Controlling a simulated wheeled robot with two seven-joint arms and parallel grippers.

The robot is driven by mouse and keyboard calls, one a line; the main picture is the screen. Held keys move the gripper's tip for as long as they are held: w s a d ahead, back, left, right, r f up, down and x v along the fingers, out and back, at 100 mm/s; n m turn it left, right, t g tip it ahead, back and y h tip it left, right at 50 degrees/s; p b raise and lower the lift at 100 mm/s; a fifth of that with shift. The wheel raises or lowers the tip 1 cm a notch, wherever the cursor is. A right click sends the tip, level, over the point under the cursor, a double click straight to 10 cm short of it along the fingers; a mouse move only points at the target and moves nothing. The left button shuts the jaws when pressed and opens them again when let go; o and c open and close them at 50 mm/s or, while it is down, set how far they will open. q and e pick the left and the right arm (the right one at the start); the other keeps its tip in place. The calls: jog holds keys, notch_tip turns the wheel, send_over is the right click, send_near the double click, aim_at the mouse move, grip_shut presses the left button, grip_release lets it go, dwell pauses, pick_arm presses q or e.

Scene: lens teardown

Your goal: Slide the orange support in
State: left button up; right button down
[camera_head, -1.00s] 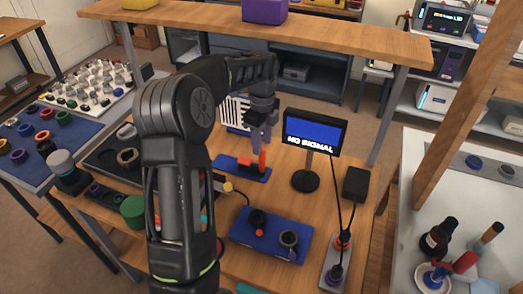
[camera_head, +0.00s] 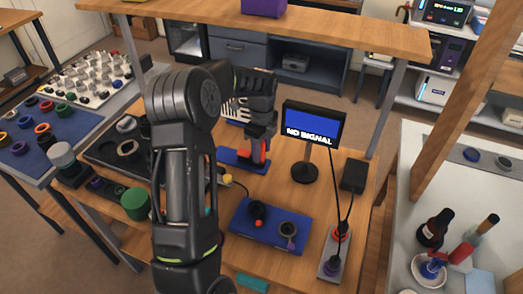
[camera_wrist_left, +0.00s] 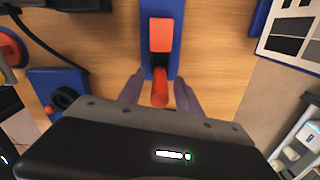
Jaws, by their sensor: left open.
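The orange support (camera_wrist_left: 161,35) shows in the left wrist view as an orange block on a narrow blue base (camera_wrist_left: 176,12), with a rounded orange rod (camera_wrist_left: 159,92) nearer to me. In the head view the blue base (camera_head: 232,157) lies on the wooden bench, and the orange part is partly hidden by my gripper. My left gripper (camera_wrist_left: 159,92) is open, pointing down, with one grey-purple finger on each side of the rod. A gap shows between the rod and each finger. My right gripper is in neither view.
A small monitor reading "NO SIGNAL" (camera_head: 312,125) stands to the right on a black stand. A blue plate with dark parts (camera_head: 271,238) lies nearer. Cables run to a switch box (camera_head: 333,255) at the right. A green cylinder (camera_head: 134,203) stands left of my arm.

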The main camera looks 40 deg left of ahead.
pick_arm(q)
jog(key=shift+f, duration=0.5)
jog(key=shift+c, duration=0.2)
grip_shut()
dwell(0.9)
